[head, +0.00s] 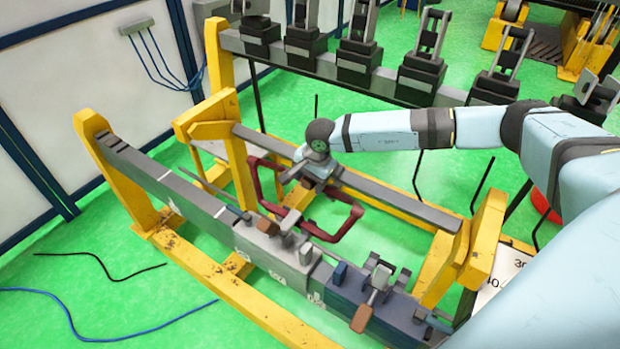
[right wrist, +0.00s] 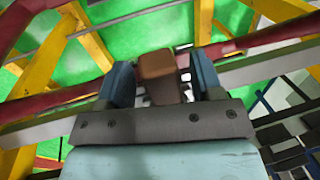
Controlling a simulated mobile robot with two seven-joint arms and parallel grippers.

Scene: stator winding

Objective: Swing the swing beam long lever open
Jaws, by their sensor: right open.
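My right gripper (head: 290,180) hangs over the dark red frame (head: 340,232) in the head view, its fingers pointing down and left. In the right wrist view its two blue-grey fingers (right wrist: 162,85) are apart. A brown block (right wrist: 157,66), which looks like the lever's end grip, shows between them; I cannot tell whether either finger touches it. In the head view a brown-ended lever (head: 289,221) stands on the grey beam (head: 262,246), just below the gripper. I cannot tell for sure that it is the same one. My left gripper is not in view.
Another brown-ended lever (head: 378,277) sits on the blue block to the right. Yellow frame posts (head: 236,165) and a grey rail (head: 390,203) stand close around the arm. A row of black clamp units (head: 358,50) lines the back. Cables lie on the green floor at left.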

